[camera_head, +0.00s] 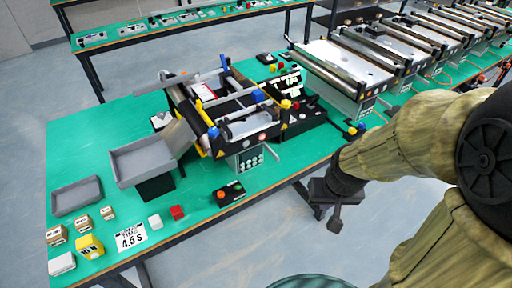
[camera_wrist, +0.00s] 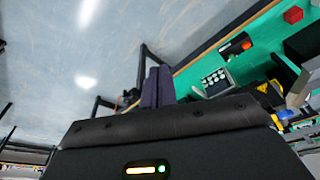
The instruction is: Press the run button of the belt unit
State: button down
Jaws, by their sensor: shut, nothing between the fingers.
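The belt unit (camera_head: 248,128) stands on the green table in the head view. A grey panel (camera_head: 250,158) with several round buttons is on its front; this panel also shows in the wrist view (camera_wrist: 216,82). I cannot read which button is run. My gripper (camera_wrist: 158,72) is shut and empty, apart from the panel, off the table's front edge. In the head view my gripper (camera_head: 335,215) is dark and partly hidden by the wrist.
More belt units (camera_head: 345,65) stand at the upper right. Open floor lies before the table.

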aim_at(246, 144)
jog(key=shift+w+f, duration=0.1)
jog(key=shift+w, duration=0.05)
jog(key=w+a+f+t+h+b, duration=0.2)
jog(key=w+a+f+t+b, duration=0.4)
jog(key=w+f, duration=0.8)
jog(key=w+a+n+t, duration=0.3)
jog(key=w+a+t, duration=0.2)
jog(key=w+a, duration=0.2)
jog(key=shift+w+a+r+n+t, duration=0.3)
jog(key=shift+a+t, duration=0.1)
jog(key=shift+a, duration=0.75)
jog(key=w+a, duration=0.5)
jog(key=w, duration=0.2)
